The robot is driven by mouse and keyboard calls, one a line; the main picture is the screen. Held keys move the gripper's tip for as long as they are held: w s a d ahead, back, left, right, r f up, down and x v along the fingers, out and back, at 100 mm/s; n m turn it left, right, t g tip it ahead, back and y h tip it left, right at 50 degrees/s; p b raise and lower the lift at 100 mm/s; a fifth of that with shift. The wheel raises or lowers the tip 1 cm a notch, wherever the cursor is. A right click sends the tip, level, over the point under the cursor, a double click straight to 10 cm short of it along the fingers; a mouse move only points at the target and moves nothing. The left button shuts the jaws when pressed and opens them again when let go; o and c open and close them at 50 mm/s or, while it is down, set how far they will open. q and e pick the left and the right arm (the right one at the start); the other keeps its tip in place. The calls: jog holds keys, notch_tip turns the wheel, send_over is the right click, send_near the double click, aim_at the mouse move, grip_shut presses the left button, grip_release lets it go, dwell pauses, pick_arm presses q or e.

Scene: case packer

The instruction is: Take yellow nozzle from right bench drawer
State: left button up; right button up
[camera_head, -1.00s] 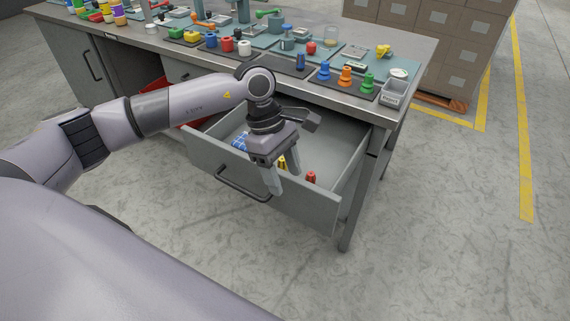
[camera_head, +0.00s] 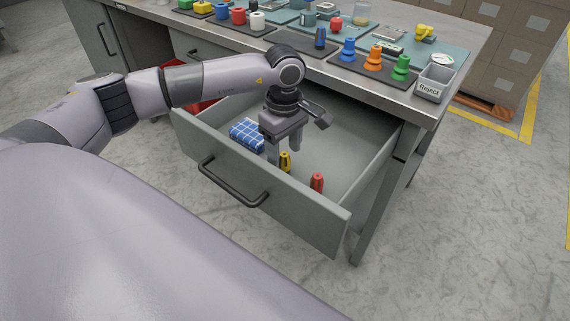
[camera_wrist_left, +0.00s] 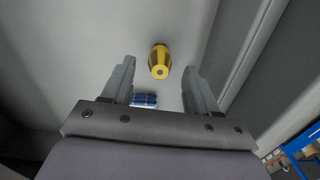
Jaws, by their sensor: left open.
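The yellow nozzle (camera_head: 285,161) stands in the open right bench drawer (camera_head: 262,201), between a blue checked item and a red nozzle. In the left wrist view the yellow nozzle (camera_wrist_left: 159,61) shows just beyond and between my two fingers, with a dark band and a small hole in its end. My left gripper (camera_head: 284,158) points down into the drawer over the yellow nozzle. It is open and empty; its fingers (camera_wrist_left: 158,80) are apart and do not touch the nozzle. My right gripper is not in view.
In the drawer are a blue checked item (camera_head: 247,135) at left and a red nozzle (camera_head: 317,182) at right. The benchtop above holds blue, orange (camera_head: 374,58) and green nozzles and a Reject bin (camera_head: 433,83). The drawer's front wall and handle (camera_head: 232,183) are near.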

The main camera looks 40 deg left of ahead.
aim_at(284, 158)
pick_arm(q)
jog(key=shift+f, duration=1.55)
grip_shut()
jog(key=shift+r, duration=0.2)
